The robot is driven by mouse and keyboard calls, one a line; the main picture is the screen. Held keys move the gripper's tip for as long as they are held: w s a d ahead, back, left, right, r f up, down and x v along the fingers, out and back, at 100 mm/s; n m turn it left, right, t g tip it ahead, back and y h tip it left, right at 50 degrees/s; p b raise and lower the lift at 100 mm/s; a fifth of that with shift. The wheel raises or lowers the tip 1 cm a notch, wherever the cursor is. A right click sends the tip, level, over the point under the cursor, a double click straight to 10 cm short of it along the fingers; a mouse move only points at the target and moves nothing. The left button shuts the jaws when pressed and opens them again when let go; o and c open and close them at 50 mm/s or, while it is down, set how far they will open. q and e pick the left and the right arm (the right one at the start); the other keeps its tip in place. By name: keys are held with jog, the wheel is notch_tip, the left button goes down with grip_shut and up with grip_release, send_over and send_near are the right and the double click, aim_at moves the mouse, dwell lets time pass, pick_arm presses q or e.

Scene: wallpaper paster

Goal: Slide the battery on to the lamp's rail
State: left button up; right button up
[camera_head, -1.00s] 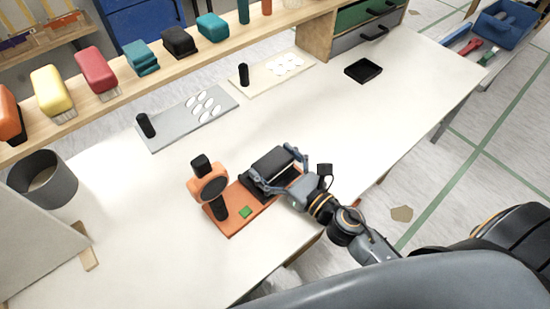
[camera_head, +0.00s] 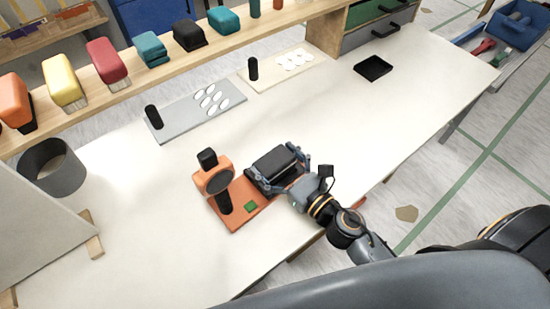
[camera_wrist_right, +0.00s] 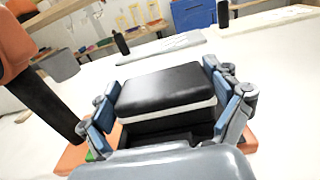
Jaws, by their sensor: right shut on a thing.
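The lamp (camera_head: 213,181) is orange with a dark round head and a dark post, standing on an orange base (camera_head: 239,217) with a small green patch. The battery (camera_head: 277,163) is a black block with a pale band. My right gripper (camera_head: 282,176) is shut on the battery at the right end of the base. In the right wrist view the battery (camera_wrist_right: 165,90) sits between the two fingers, just above or on a dark part of the base; I cannot tell whether it touches. The rail is hidden under the battery and gripper. My left gripper is not in view.
A grey board (camera_head: 190,115) and a cream board (camera_head: 275,72) with white discs lie behind. A black tray (camera_head: 373,68) is at the back right. A grey bin (camera_head: 52,168) stands at the left. The white table around the lamp is clear.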

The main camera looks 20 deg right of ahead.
jog(key=o, duration=1.3)
jog(key=shift+w+d+b, duration=0.15)
jog(key=shift+w+d, duration=0.3)
jog(key=shift+d, duration=0.6)
jog(key=shift+w+d+b, duration=0.15)
jog(key=shift+w+d, duration=0.3)
jog(key=shift+d, duration=0.65)
jog(key=shift+w+d+b, duration=0.15)
jog(key=shift+w+d, duration=0.3)
jog(key=shift+d, duration=0.6)
jog(key=shift+s, duration=0.1)
